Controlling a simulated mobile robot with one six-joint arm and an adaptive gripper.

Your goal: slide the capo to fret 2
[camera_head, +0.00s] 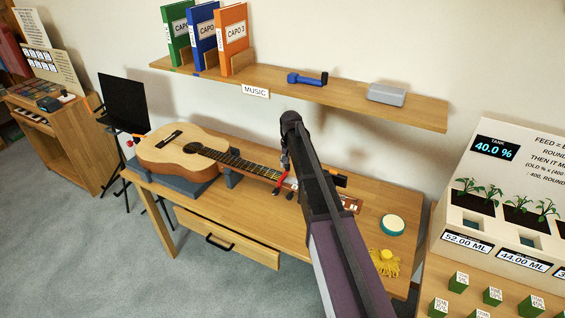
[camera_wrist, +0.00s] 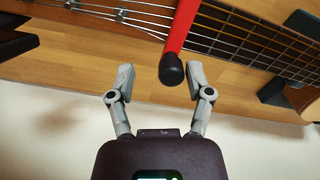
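The guitar (camera_head: 190,148) lies on the wooden desk, body to the left and neck pointing right in the head view. The red capo (camera_head: 280,184) sits across its neck, partly beside my arm. In the wrist view the capo (camera_wrist: 181,32) is a red bar over the strings with a black rounded tip. My gripper (camera_wrist: 159,80) is open. The capo's tip lies between its two fingers, nearer the right finger, with gaps on both sides. The fretted neck (camera_wrist: 245,42) runs to the right of the capo. The fret number is unreadable, and my arm hides part of the neck.
A dark cradle (camera_head: 183,187) supports the guitar. A round green-rimmed item (camera_head: 391,225) and a yellow stringy bundle (camera_head: 384,262) lie on the desk's right. The shelf (camera_head: 350,103) above holds binders (camera_head: 233,38), a blue object (camera_head: 307,78) and a grey box (camera_head: 387,94). A drawer (camera_head: 226,238) stands open.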

